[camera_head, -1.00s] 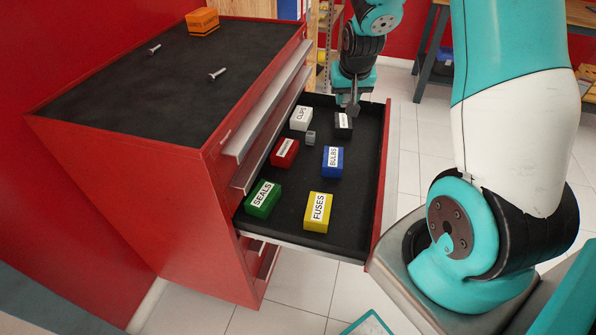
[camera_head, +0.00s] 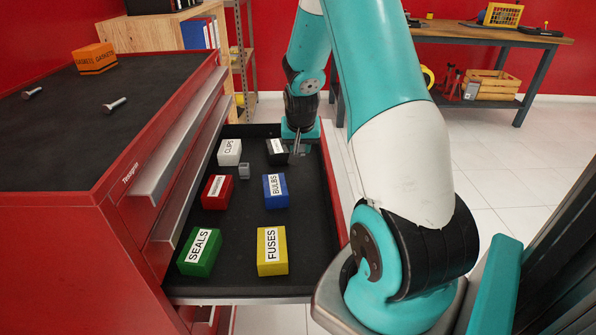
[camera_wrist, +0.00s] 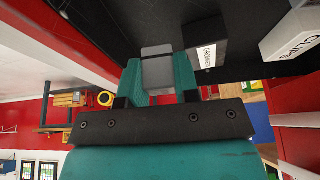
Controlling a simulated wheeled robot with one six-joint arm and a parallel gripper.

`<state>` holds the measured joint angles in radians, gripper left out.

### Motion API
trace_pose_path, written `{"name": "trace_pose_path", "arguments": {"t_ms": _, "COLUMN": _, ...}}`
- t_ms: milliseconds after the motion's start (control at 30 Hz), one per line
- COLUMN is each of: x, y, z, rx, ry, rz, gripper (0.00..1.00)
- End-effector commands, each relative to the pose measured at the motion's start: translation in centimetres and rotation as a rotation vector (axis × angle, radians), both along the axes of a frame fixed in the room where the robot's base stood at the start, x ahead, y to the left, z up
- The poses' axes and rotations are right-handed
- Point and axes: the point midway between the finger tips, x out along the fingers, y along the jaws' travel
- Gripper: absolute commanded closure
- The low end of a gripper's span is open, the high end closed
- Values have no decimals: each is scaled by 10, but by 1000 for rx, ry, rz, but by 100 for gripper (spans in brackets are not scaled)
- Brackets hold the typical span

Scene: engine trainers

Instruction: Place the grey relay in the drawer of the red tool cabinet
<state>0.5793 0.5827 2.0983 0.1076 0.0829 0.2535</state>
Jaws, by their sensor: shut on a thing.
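My gripper (camera_head: 299,150) is at the back right of the drawer, just right of a black labelled box (camera_head: 277,152). In the wrist view my gripper (camera_wrist: 158,80) is shut on a grey block (camera_wrist: 157,66), which looks like the grey relay. The fingers mostly hide it in the head view. I cannot tell whether it touches the drawer floor.
The drawer also holds red (camera_head: 217,192), blue BULBS (camera_head: 275,191), green SEALS (camera_head: 200,252) and yellow FUSES (camera_head: 272,251) boxes. Bare floor shows between them. Two bolts and an orange box (camera_head: 95,59) lie on the cabinet top. A workbench (camera_head: 480,33) stands behind.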

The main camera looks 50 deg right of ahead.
Motion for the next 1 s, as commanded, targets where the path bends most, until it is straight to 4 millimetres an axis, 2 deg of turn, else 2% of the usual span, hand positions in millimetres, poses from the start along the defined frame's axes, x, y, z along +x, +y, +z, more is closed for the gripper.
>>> {"name": "trace_pose_path", "arguments": {"t_ms": 33, "x": -1, "y": 0, "z": -13, "rx": 2, "ry": 3, "rz": 0, "gripper": 94}}
{"name": "trace_pose_path", "arguments": {"t_ms": 100, "x": -1, "y": -1, "z": -22, "rx": 1, "ry": 2, "rz": -1, "gripper": 94}}
{"name": "trace_pose_path", "arguments": {"t_ms": 333, "x": -1, "y": -2, "z": -39, "rx": 2, "ry": 1, "rz": -3, "gripper": 94}}
{"name": "trace_pose_path", "arguments": {"t_ms": 533, "x": -2, "y": -2, "z": -70, "rx": 1, "ry": 2, "rz": -3, "gripper": 94}}
{"name": "trace_pose_path", "arguments": {"t_ms": 933, "x": -1, "y": -2, "z": -76, "rx": -1, "ry": -1, "rz": -2, "gripper": 94}}
{"name": "trace_pose_path", "arguments": {"t_ms": 967, "x": -1, "y": -2, "z": -75, "rx": -1, "ry": -1, "rz": -3, "gripper": 64}}
{"name": "trace_pose_path", "arguments": {"t_ms": 1000, "x": -1, "y": -2, "z": -75, "rx": -1, "ry": -1, "rz": -3, "gripper": 55}}
